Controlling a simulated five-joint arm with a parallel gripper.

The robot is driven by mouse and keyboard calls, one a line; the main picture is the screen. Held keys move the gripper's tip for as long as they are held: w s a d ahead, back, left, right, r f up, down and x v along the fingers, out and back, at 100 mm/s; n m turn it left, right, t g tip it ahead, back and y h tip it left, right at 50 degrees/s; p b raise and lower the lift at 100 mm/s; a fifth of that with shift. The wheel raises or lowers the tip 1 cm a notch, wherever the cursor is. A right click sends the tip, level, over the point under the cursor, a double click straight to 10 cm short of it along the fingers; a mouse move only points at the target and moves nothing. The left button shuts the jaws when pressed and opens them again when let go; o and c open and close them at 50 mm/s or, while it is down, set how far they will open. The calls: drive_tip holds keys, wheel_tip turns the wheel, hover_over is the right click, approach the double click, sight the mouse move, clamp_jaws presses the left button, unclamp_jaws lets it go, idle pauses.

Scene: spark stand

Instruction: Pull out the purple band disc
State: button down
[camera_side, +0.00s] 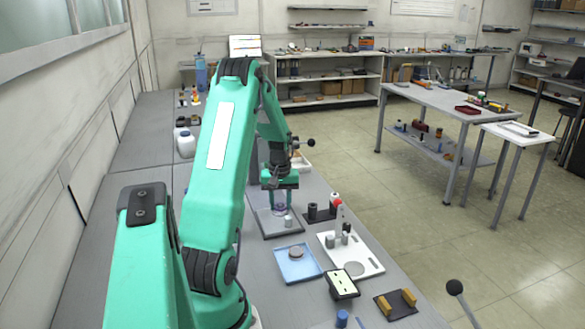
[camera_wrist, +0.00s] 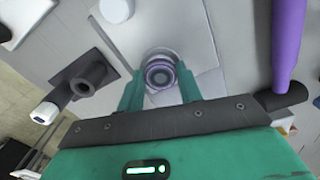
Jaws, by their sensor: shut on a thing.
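The purple band disc (camera_wrist: 160,73) is round and grey with a purplish ring, seen nearly end-on in the wrist view. My gripper (camera_wrist: 160,85) is shut on it, with one teal finger on either side. In the side view my gripper (camera_side: 280,200) points down over a grey plate (camera_side: 268,227), and a bit of the purple disc (camera_side: 281,207) shows at the fingertips. I cannot tell whether the disc touches the plate or what lies beneath it.
A small grey cylinder (camera_side: 288,221) stands close in front of my gripper. A dark holder (camera_side: 318,214) is to the right. Nearer are a blue tray (camera_side: 283,274) with a grey disc and a white tray (camera_side: 371,267) with upright parts. A purple rod (camera_wrist: 287,40) shows at the wrist view's right.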

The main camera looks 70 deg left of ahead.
sight(281, 206)
drive_tip(key=shift+r, duration=0.55)
drive_tip(key=shift+r, duration=0.35)
drive_tip(key=shift+r, duration=0.35)
drive_tip(key=shift+r, duration=0.35)
drive_tip(key=shift+r, duration=0.3)
